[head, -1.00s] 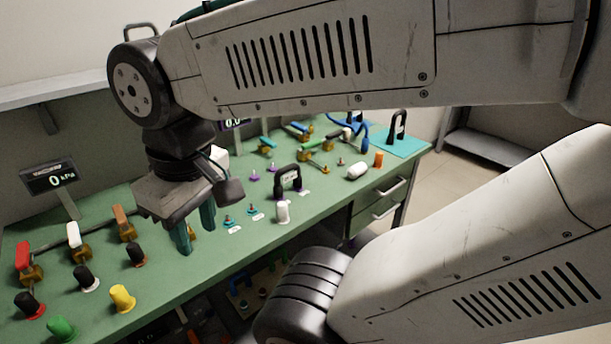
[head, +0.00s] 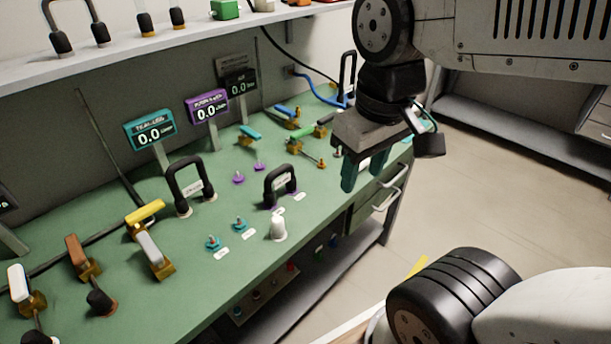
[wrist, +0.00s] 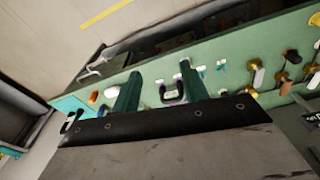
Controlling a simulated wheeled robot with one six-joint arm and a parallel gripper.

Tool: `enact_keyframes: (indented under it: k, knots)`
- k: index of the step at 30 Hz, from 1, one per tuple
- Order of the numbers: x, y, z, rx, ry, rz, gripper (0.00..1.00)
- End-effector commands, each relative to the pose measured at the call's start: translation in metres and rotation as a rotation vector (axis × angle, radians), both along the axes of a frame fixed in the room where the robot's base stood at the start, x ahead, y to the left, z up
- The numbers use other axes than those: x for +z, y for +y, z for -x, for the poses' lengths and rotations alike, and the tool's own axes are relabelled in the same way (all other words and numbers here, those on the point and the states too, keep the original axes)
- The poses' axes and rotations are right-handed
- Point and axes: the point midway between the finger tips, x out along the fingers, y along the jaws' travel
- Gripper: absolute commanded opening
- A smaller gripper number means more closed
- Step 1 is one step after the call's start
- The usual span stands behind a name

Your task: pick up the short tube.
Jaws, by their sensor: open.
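My gripper (head: 364,172) is open and empty, hanging fingers down over the right end of the green bench in the head view. Its two green fingers also show in the wrist view (wrist: 159,70). In the wrist view, a white cylinder (wrist: 111,91) and a small orange cylinder (wrist: 92,97) lie left of the fingers. In the head view my gripper hides that part of the bench. A white upright knob (head: 278,229) stands near the bench's front edge. I cannot tell which piece is the short tube.
Black handles (head: 189,187) and several valve levers (head: 146,218) stand up from the green bench (head: 180,290). Displays (head: 150,130) stand along the back. A shelf (head: 200,38) runs above. Open floor (head: 510,180) lies to the right.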

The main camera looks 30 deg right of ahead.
Motion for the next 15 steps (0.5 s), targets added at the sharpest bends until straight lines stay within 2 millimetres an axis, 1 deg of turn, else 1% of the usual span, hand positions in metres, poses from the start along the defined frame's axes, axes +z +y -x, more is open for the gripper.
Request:
enact_keyframes:
  k: [5, 6, 8, 9, 11, 12, 15]
  knots:
    - [-0.011, 0.004, -0.066, 0.406, 0.008, 0.062, 0.44]
    - [-0.016, 0.005, -0.084, 0.522, 0.009, 0.08, 0.44]
    - [-0.025, 0.007, -0.111, 0.697, 0.007, 0.106, 0.44]
    - [-0.032, 0.009, -0.13, 0.812, 0.007, 0.123, 0.44]
    - [-0.045, 0.013, -0.156, 0.984, 0.007, 0.15, 0.44]
    - [-0.054, 0.015, -0.172, 1.096, 0.007, 0.167, 0.44]
    - [-0.079, 0.021, -0.208, 1.348, 0.008, 0.207, 0.44]
